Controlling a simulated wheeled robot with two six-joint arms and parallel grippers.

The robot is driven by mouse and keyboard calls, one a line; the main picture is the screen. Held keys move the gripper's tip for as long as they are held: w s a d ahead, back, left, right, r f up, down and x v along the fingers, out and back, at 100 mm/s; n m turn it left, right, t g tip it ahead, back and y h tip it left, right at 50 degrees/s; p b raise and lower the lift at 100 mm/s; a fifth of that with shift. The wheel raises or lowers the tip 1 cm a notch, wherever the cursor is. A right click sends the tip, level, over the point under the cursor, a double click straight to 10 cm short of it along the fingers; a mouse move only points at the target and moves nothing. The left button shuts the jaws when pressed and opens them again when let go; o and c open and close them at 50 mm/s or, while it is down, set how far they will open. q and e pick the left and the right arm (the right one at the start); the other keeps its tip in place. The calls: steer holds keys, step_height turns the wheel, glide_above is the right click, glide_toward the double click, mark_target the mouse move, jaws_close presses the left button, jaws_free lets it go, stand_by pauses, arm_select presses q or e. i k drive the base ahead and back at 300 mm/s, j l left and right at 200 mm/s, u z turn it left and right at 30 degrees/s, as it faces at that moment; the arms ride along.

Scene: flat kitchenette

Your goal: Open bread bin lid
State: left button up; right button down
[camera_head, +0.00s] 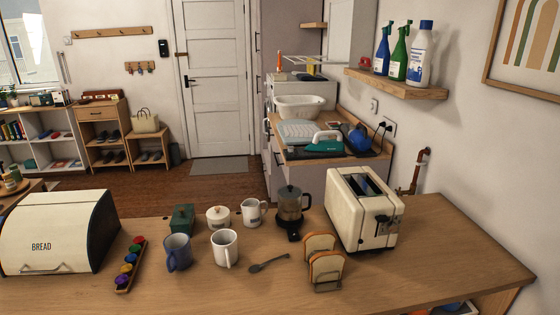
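The bread bin (88,222) stands at the left end of the wooden counter in the head view. It is cream with dark sides and the word BREAD on its front. Its curved lid (58,217) is down, and a metal handle (47,268) sits low on the front edge. Neither of my grippers shows in this view, so I cannot see whether they are open or shut.
Right of the bin are a rack of coloured capsules (130,265), a blue mug (178,253), a white mug (225,248), a coffee press (289,208), bread slices in a holder (326,268) and a toaster (358,215). The counter's front right (430,265) is clear.

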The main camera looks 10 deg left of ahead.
mark_target(51, 239)
steer(key=u, duration=1.95)
